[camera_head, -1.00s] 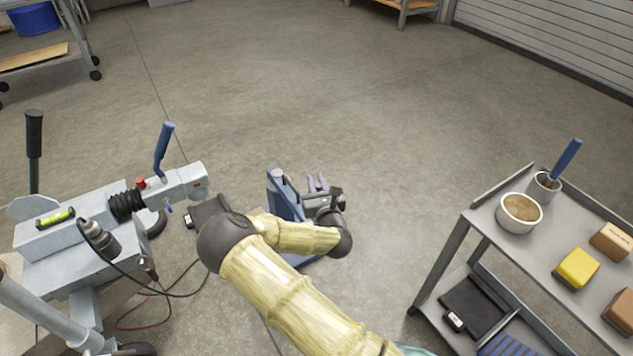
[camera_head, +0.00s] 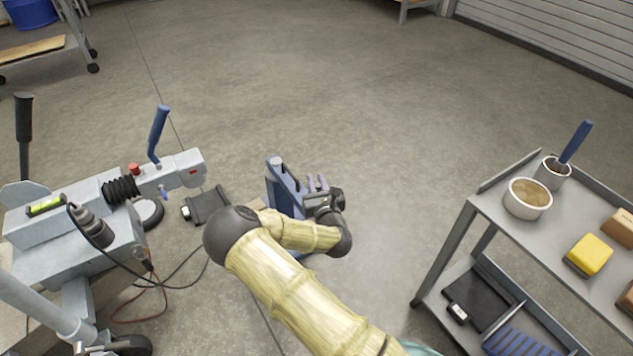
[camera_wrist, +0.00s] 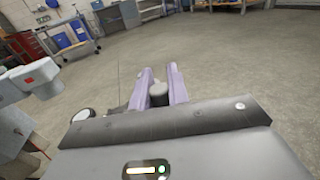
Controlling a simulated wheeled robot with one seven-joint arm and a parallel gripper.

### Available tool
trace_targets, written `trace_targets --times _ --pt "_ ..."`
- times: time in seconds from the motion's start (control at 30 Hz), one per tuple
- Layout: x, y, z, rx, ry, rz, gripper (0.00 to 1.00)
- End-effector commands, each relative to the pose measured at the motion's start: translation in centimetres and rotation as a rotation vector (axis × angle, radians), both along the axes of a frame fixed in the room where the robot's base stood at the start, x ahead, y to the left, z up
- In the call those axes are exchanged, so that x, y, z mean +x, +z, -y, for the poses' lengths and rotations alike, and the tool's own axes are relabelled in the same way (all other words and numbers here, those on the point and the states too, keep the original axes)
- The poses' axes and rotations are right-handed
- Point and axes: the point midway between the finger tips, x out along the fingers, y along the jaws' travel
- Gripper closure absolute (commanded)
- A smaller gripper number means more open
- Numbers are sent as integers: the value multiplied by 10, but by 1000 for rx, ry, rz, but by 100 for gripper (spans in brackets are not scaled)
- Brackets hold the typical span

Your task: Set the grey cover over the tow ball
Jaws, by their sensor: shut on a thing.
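My gripper (camera_head: 318,183) is at the end of my arm, low over the floor in the middle of the head view. In the wrist view its two pale purple fingers (camera_wrist: 159,86) are shut on a small dark grey rounded piece, which looks like the grey cover (camera_wrist: 158,94). In the head view the held piece is too small to make out. Just left of the gripper stands a blue upright with a grey rounded top (camera_head: 277,162); I cannot tell whether this is the tow ball. My arm hides its lower part.
The trailer frame (camera_head: 60,225) with its coupler (camera_head: 185,172) and blue lever (camera_head: 158,133) is at left. A black flat item (camera_head: 207,205) and cables lie on the floor. A grey cart (camera_head: 497,215) with a bowl (camera_head: 527,198) and yellow block (camera_head: 589,254) stands at right.

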Motion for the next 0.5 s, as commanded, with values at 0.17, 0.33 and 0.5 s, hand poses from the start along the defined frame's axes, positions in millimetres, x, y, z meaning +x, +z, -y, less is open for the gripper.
trace_targets --times 0.17,0.33,0.5 --pt "0 -12 0 -1 1 -1 100" --pt "0 -17 0 0 1 0 100" --pt "0 -18 0 0 0 0 100"
